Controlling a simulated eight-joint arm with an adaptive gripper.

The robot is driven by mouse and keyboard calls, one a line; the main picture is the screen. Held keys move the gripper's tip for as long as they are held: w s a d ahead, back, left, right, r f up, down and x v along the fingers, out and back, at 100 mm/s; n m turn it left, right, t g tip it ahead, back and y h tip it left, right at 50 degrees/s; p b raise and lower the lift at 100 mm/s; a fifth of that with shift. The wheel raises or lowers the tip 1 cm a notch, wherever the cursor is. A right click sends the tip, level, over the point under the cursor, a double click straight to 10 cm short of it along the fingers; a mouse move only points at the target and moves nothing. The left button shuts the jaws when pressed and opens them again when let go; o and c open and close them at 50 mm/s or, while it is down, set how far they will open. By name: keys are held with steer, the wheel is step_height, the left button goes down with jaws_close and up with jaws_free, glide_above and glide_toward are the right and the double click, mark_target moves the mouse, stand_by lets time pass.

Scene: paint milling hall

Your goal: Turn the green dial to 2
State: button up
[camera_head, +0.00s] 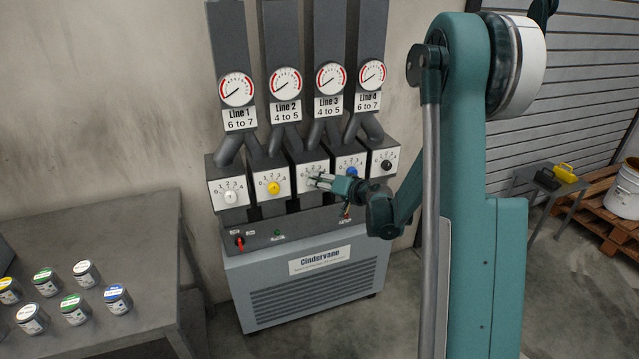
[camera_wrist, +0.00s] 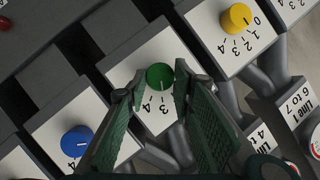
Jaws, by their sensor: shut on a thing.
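The green dial (camera_wrist: 159,76) sits on the third white-faced box of the row, between the yellow and blue dials. My gripper (camera_wrist: 161,86) has one finger on each side of it and is shut on it. The dial's short white mark shows on its lower part in the wrist view, toward the printed numbers. The 3 and 4 show below it; the right finger hides part of the scale, so I cannot tell the exact number marked. In the head view my gripper (camera_head: 316,181) covers the dial.
The white dial (camera_head: 230,197), yellow dial (camera_head: 274,188), blue dial (camera_head: 351,173) and black dial (camera_head: 386,165) are close neighbours. A red lever (camera_head: 240,242) is on the machine below. Paint tins stand on a table (camera_head: 130,225) at left.

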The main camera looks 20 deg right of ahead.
steer(key=shift+a, duration=0.1)
steer(key=shift+a+r+n+g+h+p, duration=0.1)
steer(key=shift+n+g+h+p, duration=0.15)
steer(key=shift+n+h, duration=0.6)
steer(key=shift+a+r+n+g+h+p, duration=0.15)
steer(key=shift+n+g+h, duration=0.1)
steer(key=shift+n+h, duration=0.6)
steer(key=shift+n, duration=0.3)
steer(key=o, duration=0.9)
steer(key=shift+s, duration=0.1)
steer(key=v, duration=1.2)
steer(key=shift+d, duration=0.2)
